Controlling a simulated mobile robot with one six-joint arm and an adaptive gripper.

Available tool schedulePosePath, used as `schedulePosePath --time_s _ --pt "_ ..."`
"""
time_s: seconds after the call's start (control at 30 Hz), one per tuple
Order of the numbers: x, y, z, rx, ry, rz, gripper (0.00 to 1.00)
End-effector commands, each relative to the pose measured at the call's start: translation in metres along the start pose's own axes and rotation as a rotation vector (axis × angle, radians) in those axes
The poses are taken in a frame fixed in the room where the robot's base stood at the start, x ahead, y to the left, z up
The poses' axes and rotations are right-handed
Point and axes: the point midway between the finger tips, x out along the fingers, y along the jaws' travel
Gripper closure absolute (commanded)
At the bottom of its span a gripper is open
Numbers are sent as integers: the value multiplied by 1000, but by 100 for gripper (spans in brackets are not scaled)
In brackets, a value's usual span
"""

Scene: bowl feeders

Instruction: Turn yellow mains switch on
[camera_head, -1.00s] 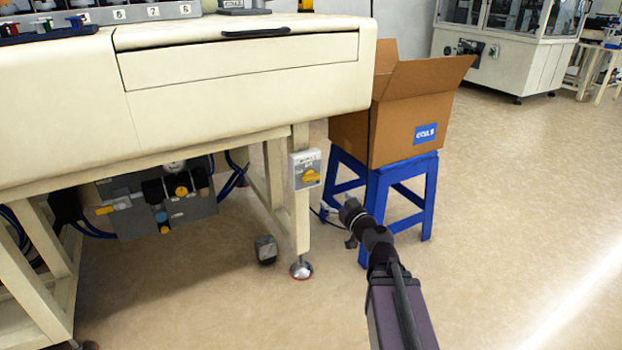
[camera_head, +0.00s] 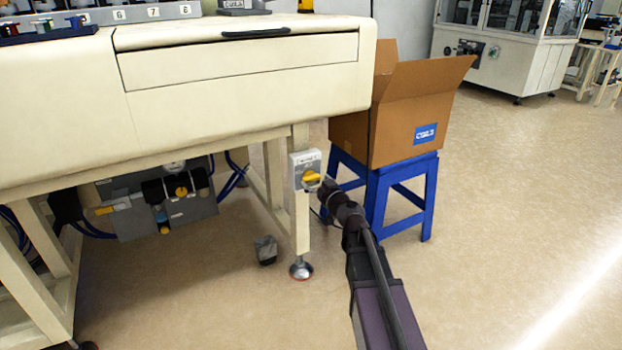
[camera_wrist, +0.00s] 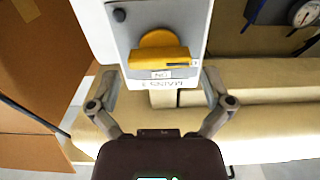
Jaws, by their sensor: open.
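The yellow mains switch (camera_head: 311,178) sits on a grey switch box (camera_head: 304,160) on the front leg of the cream bench. In the wrist view the yellow knob (camera_wrist: 158,52) fills the upper middle, its grip bar lying crosswise, with a small label below it. Writing on the box reads upside down there. My gripper (camera_wrist: 160,88) is open, one finger on each side of the box's near edge, with the knob ahead between them. I cannot tell whether the fingers touch the box. In the head view my gripper (camera_head: 318,186) is close to the switch and partly hidden by my wrist.
A cardboard box (camera_head: 400,125) stands on a blue stool (camera_head: 375,195) just right of the switch. A grey pneumatic unit (camera_head: 160,200) hangs under the bench (camera_head: 60,150). The floor (camera_head: 500,200) to the right is clear.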

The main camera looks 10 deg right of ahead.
Motion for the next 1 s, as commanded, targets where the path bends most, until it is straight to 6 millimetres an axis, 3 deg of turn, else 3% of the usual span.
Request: schedulePosePath --time_s 0.2,0.63,0.83,0.87,1.0 --pt "21 1 0 0 0 0 0" --pt "24 0 0 0 0 0 0" --pt "24 0 0 0 0 0 59" --pt "24 0 0 0 0 -1 65" --pt "25 0 0 1 0 -1 65"
